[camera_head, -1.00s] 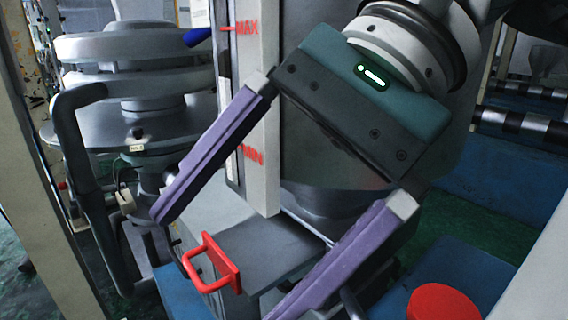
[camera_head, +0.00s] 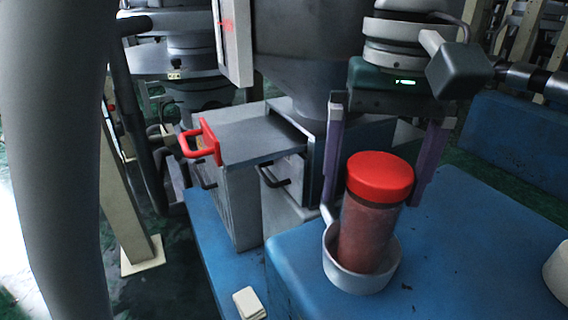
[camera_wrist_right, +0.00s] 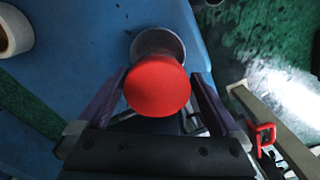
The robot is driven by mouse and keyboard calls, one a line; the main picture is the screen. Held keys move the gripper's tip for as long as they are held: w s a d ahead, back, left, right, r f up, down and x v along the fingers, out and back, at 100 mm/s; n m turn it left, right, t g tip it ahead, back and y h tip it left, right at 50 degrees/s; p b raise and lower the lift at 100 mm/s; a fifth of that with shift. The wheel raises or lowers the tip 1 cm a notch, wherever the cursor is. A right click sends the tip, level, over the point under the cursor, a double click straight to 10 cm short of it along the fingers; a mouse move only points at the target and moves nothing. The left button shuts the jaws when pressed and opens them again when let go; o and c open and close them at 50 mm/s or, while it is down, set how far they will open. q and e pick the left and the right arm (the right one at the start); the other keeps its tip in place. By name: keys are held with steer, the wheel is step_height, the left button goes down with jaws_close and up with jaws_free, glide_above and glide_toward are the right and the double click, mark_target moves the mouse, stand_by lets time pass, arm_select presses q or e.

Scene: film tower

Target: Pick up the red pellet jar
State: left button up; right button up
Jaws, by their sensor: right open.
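The red pellet jar (camera_head: 368,225) has a bright red lid (camera_head: 380,176) and a clear body full of red pellets. It stands, leaning slightly in the picture, in a round grey cup (camera_head: 362,282) on a blue surface. My right gripper (camera_head: 376,198) is open, with its two purple fingers on either side of the jar in the head view. In the right wrist view the lid (camera_wrist_right: 157,86) lies between the fingers (camera_wrist_right: 160,78), with the cup rim (camera_wrist_right: 158,38) beyond it. I cannot tell whether either finger touches the jar. My left gripper is not in view.
A grey drawer box with a red handle (camera_head: 202,142) stands left of the jar. A hopper (camera_head: 305,70) hangs behind it. The blue platform (camera_head: 470,260) is clear to the right, up to a white roll (camera_head: 558,270). A small pale block (camera_head: 249,302) lies at the front.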

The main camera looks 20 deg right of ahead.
step_height(320, 180, down, 4)
steer(key=shift+d+f, duration=0.15)
steer(key=shift+f, duration=0.05)
steer(key=shift+c, duration=0.4)
steer(key=c, duration=1.3)
steer(key=shift+c, duration=0.5)
steer(key=shift+r, duration=0.15)
